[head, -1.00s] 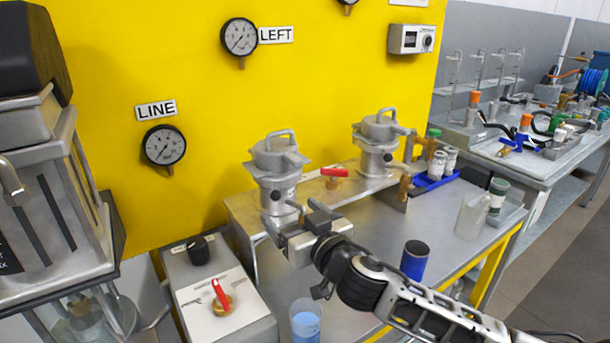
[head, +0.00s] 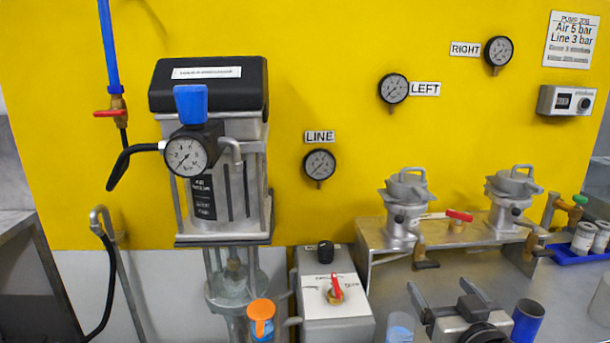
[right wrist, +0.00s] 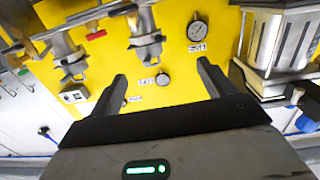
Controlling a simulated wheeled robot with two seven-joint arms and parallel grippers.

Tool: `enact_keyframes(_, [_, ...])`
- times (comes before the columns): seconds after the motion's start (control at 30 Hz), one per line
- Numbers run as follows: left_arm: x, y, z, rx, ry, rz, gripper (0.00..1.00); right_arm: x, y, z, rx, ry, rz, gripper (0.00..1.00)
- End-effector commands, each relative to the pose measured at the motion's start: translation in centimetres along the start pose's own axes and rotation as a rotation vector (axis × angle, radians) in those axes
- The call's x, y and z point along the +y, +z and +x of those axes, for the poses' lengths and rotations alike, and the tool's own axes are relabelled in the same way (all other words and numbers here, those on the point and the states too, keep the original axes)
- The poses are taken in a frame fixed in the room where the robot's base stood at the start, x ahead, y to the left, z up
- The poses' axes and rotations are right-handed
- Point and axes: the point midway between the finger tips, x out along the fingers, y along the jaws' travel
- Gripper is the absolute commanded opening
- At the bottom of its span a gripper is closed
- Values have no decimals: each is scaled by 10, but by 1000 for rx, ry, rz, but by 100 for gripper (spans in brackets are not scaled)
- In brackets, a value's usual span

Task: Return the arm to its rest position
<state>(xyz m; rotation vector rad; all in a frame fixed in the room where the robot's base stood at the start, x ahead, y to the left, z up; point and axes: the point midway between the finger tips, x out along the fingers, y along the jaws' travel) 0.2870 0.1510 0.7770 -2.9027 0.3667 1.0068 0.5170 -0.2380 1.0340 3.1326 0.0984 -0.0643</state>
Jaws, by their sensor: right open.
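My right gripper (head: 446,301) is at the bottom of the head view, in front of the metal bench, its two fingers apart with nothing between them. In the right wrist view its two dark fingers (right wrist: 160,85) are also spread and empty, with the yellow panel beyond. My left gripper is not in view.
A control box with a red lever (head: 335,290) stands left of the gripper. A blue cylinder (head: 527,320) is close on its right, and a cup of blue liquid (head: 399,328) close on its left. The pump unit (head: 212,170) stands further left. Gauges (head: 393,89) hang on the yellow wall.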

Motion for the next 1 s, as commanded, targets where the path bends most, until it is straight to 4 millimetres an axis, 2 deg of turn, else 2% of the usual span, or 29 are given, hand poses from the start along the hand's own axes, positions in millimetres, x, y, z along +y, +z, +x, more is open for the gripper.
enact_keyframes(0.03, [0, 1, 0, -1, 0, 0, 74, -4, 14, -4, -29, -6, 4, 82])
enact_keyframes(0.27, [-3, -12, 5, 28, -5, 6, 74, -21, 69, -24, -150, -38, -11, 82])
enact_keyframes(0.47, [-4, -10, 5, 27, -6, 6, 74, -43, 131, -59, -284, -80, -18, 82])
enact_keyframes(0.57, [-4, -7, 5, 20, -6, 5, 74, -57, 170, -89, -371, -107, -18, 82])
enact_keyframes(0.7, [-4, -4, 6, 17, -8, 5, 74, -80, 227, -145, -503, -144, -13, 82])
enact_keyframes(0.73, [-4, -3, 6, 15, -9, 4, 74, -84, 236, -157, -525, -150, -13, 82])
enact_keyframes(0.8, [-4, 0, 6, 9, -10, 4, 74, -90, 252, -180, -566, -159, -16, 82])
enact_keyframes(0.9, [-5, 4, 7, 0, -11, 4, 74, -96, 266, -200, -601, -168, -21, 82])
enact_keyframes(1.0, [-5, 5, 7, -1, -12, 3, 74, -98, 270, -208, -613, -171, -26, 82])
